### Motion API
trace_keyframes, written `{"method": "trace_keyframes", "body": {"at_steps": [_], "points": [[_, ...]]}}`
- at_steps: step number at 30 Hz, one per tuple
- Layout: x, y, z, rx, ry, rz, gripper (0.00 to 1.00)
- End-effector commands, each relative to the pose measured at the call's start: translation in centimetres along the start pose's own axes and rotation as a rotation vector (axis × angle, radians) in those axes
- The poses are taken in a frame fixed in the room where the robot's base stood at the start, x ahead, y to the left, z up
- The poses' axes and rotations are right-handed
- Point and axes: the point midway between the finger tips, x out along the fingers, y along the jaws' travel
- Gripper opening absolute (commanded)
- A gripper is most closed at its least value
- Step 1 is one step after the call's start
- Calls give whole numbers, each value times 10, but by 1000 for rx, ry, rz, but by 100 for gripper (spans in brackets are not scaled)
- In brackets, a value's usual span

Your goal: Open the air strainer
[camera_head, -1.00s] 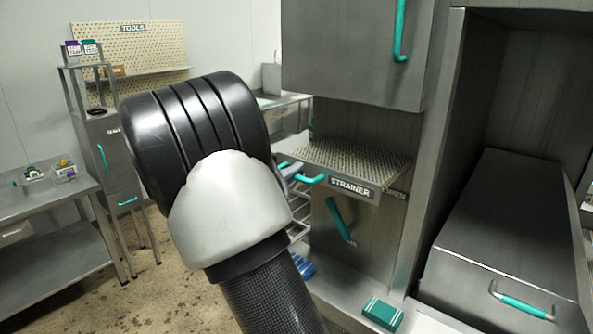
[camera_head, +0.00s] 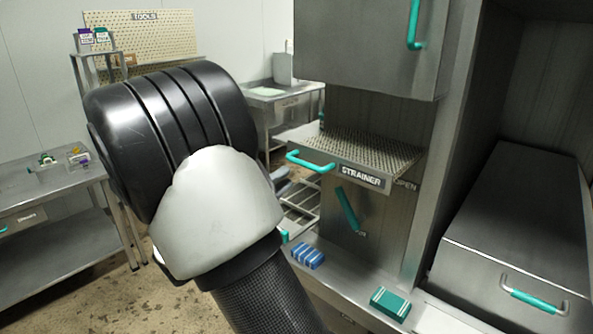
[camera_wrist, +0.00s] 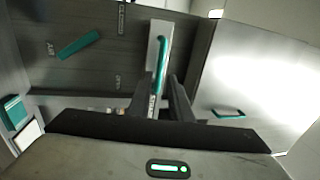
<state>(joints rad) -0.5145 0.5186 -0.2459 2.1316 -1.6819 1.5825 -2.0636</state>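The perforated strainer tray (camera_head: 375,148), labelled STRAINER, sticks out from the steel cabinet in the head view, with a teal handle (camera_head: 310,161) at its left end. Below it, a slanted teal lever (camera_head: 347,209) sits on the cabinet front, near the word OPEN. The lever also shows in the wrist view (camera_wrist: 78,45). My gripper (camera_wrist: 164,88) is open in the wrist view. A teal bar handle (camera_wrist: 162,58) on a pale strip lies beyond and partly between its fingers; contact is not clear. In the head view my arm hides most of the gripper.
A blue block (camera_head: 308,257) and a teal block (camera_head: 390,303) lie on the ledge below. A cabinet with a teal handle (camera_head: 414,25) hangs above the strainer. A steel box (camera_head: 515,225) stands at right. A workbench (camera_head: 60,200) stands at left.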

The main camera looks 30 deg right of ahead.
Motion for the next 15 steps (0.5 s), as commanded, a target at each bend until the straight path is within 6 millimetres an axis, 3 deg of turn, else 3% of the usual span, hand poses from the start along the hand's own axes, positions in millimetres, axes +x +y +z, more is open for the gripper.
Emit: {"method": "trace_keyframes", "body": {"at_steps": [3,7,15], "points": [[-31,1,1,0,-5,0,18],[-58,1,1,-1,-4,0,18],[-88,0,0,0,0,0,18]]}}
